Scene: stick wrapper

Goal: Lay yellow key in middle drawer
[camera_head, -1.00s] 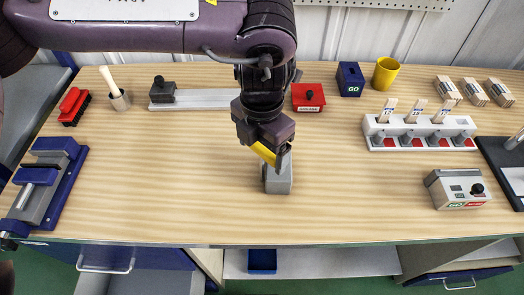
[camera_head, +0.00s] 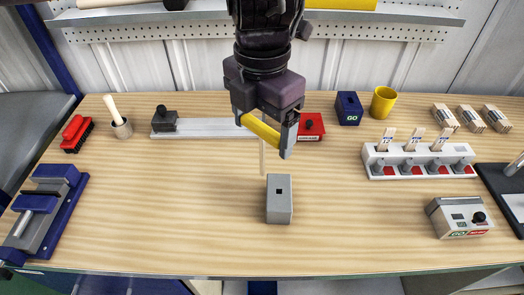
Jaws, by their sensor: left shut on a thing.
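The yellow key (camera_head: 261,131) has a yellow bar handle and a thin pale shaft that hangs down from it. My left gripper (camera_head: 265,135) is shut on the handle and holds the key above the table. The shaft's lower end is just above and left of a grey block (camera_head: 279,206) with a square hole in its top. The middle drawer cannot be made out; only a thin strip of an open drawer (camera_head: 130,287) shows below the table's front edge at the left. My right gripper is not in view.
A grey rail (camera_head: 215,128), a red box (camera_head: 311,127), a blue GO box (camera_head: 349,108) and a yellow cup (camera_head: 384,102) stand at the back. A blue vise (camera_head: 50,210) is at left. A white socket strip (camera_head: 418,158) and control box (camera_head: 458,217) are at right.

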